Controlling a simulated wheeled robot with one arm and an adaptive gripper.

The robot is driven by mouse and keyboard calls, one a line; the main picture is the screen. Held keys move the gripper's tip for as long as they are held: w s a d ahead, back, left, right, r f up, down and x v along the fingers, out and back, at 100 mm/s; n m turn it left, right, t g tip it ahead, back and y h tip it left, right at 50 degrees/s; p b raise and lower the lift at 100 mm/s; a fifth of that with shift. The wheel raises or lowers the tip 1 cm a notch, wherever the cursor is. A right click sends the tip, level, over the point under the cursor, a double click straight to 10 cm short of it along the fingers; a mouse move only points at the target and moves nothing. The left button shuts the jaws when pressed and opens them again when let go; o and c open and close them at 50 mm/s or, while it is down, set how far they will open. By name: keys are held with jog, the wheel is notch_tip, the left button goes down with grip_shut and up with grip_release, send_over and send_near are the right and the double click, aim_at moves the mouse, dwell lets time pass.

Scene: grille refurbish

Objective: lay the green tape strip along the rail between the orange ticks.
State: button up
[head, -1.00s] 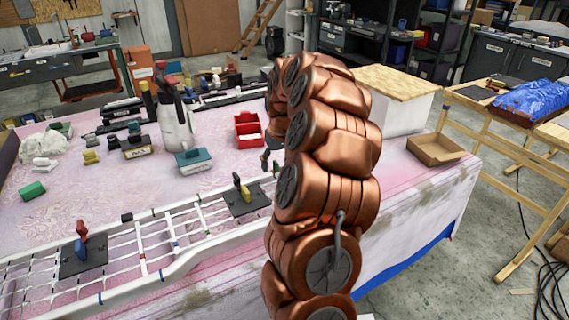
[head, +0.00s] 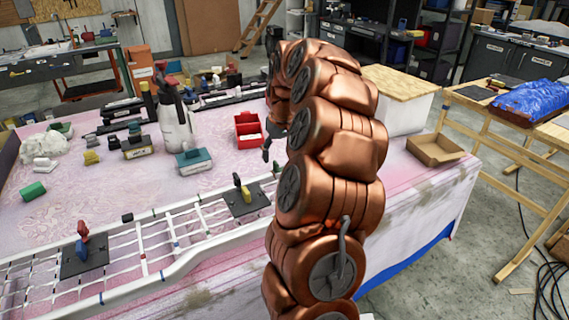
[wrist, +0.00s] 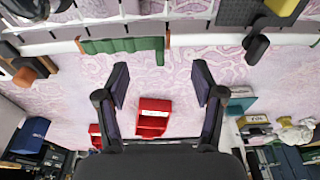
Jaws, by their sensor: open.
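The green tape strip (wrist: 122,45) lies along the white rail (wrist: 205,40) in the wrist view. It spans most of the gap between the two orange ticks (wrist: 167,42); its right end hangs a little below the rail. My gripper (wrist: 160,72) is open and empty, with its fingertips apart below the rail and the strip. In the head view my arm covers that part of the rail, and only a dark finger piece (head: 266,149) of my gripper shows.
A red bin (head: 248,130) stands on the pink-stained table; it also shows between my fingers in the wrist view (wrist: 153,117). A black clamp pad with a yellow handle (head: 245,198) sits on the grille. A sprayer bottle (head: 174,118) and a green-topped box (head: 194,161) stand left.

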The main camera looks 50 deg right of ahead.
jog(key=shift+s+r, duration=0.25)
jog(key=shift+r, duration=0.95)
jog(key=shift+a, duration=0.2)
